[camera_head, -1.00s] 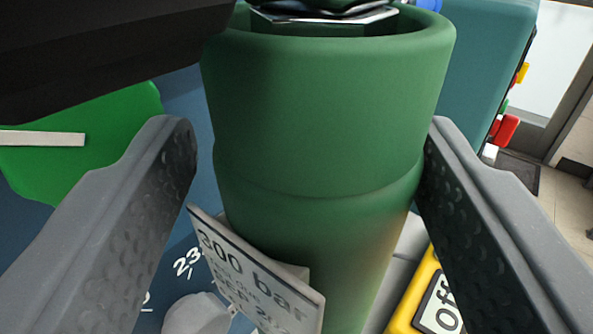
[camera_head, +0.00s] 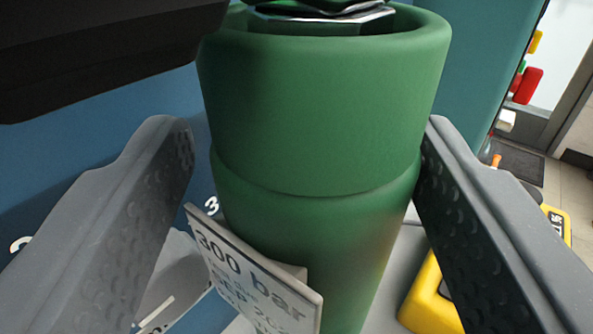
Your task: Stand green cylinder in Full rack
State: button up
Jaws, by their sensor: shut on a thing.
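The green cylinder (camera_head: 320,120) fills the middle of the view, between the two grey fingers of my gripper (camera_head: 303,135). The gripper is shut on it. A white tag (camera_head: 250,270) reading "300 bar" hangs on its front left side. The cylinder's top rim and a metal, nut-like part (camera_head: 320,20) show at the upper edge. Its bottom is out of view, so I cannot tell what is under it. No part is clearly readable as the Full rack.
A blue panel (camera_head: 100,150) with white numbers lies behind on the left. A grey rounded piece (camera_head: 175,270) is at the lower left. Yellow blocks (camera_head: 430,300) are at the lower right. A teal box (camera_head: 490,60) and red part (camera_head: 527,85) stand at upper right, with tiled floor beyond.

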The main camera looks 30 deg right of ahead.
jog(key=o, duration=1.2)
jog(key=shift+s+a, duration=0.1)
jog(key=shift+s, duration=0.05)
